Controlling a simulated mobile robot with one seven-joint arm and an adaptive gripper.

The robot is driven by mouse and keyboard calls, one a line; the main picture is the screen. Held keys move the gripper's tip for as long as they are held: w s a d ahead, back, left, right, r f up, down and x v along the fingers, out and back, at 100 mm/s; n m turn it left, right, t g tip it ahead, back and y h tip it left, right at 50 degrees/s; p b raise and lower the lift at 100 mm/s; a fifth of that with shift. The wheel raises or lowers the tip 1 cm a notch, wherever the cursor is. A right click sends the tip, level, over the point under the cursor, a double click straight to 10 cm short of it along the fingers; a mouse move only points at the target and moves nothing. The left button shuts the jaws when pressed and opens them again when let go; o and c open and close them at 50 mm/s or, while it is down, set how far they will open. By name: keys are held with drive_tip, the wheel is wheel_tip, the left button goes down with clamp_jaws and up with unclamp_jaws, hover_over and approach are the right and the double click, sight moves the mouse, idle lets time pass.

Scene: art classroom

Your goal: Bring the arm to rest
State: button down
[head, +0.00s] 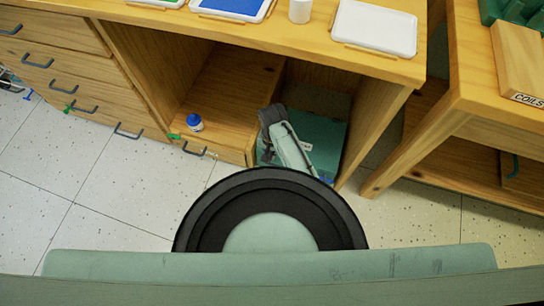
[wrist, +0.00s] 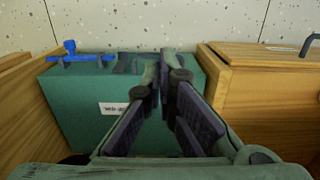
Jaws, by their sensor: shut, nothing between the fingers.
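My gripper (wrist: 165,72) is in the wrist view with its two dark-padded fingers drawn together at the tips. It is shut and empty. It is above a teal box (wrist: 85,105) that has a white label and a blue fitting along its far edge. In the head view my arm (head: 292,150) reaches into the open bay under the wooden bench, over the same teal box (head: 327,140). The fingertips cannot be made out there, and whether anything touches the box cannot be told.
Wooden walls flank the bay: a drawer (wrist: 255,85) on one side, a panel (head: 375,130) on the other. The bench top (head: 300,42) overhangs, holding a white tray (head: 375,27).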

drive_tip(key=shift+s+r, duration=0.15)
drive_tip(key=shift+r, duration=0.5)
